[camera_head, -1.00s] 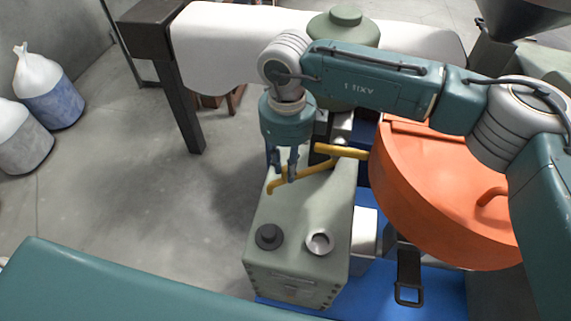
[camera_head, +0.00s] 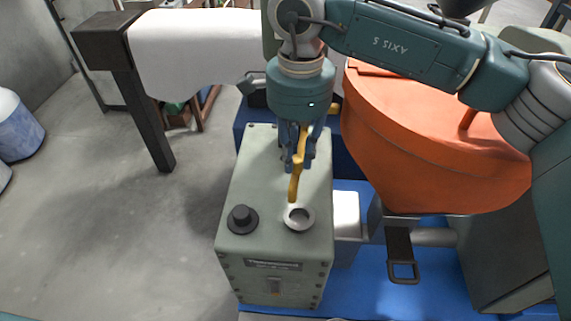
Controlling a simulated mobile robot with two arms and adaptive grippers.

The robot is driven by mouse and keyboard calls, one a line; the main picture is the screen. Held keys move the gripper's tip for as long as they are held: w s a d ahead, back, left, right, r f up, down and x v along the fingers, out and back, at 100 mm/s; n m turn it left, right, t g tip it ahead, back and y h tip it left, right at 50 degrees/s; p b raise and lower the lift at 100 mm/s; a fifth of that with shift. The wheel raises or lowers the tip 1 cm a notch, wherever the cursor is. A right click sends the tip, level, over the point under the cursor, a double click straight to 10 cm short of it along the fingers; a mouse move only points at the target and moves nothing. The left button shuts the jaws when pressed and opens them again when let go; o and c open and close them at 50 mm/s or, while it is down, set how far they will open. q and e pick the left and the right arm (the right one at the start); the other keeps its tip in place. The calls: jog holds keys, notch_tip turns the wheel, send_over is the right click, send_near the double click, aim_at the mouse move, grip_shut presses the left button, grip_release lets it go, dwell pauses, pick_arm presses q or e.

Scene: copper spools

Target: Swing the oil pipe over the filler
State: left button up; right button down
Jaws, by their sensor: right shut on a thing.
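The yellow oil pipe (camera_head: 296,178) runs down toward the front, with its free end close behind and above the filler (camera_head: 299,216). I cannot tell exactly whether the tip is over the opening. The filler is a round, open metal neck on top of the grey-green tank (camera_head: 258,184). A black cap (camera_head: 242,218) sits on the tank left of the filler. My right gripper (camera_head: 298,163) points down and is shut on the pipe. My arm and gripper hide most of the pipe's rear part. My left gripper is not in view.
A large orange rounded cover (camera_head: 430,150) stands right of the tank. A black handle (camera_head: 402,259) sticks out over the blue base (camera_head: 370,285).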

jog(key=shift+d, duration=0.25)
jog(key=shift+d+n+b, duration=0.4)
jog(key=shift+n+b, duration=0.05)
jog(key=shift+n, duration=0.25)
jog(key=c, duration=1.5)
grip_release()
jog(key=shift+c, duration=0.2)
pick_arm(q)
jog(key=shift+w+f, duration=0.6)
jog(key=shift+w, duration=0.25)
pick_arm(e)
jog(key=shift+r, duration=0.15)
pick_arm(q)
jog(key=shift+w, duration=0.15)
pick_arm(e)
notch_tip(320, 180, up, 12)
jog(key=shift+d, duration=0.1)
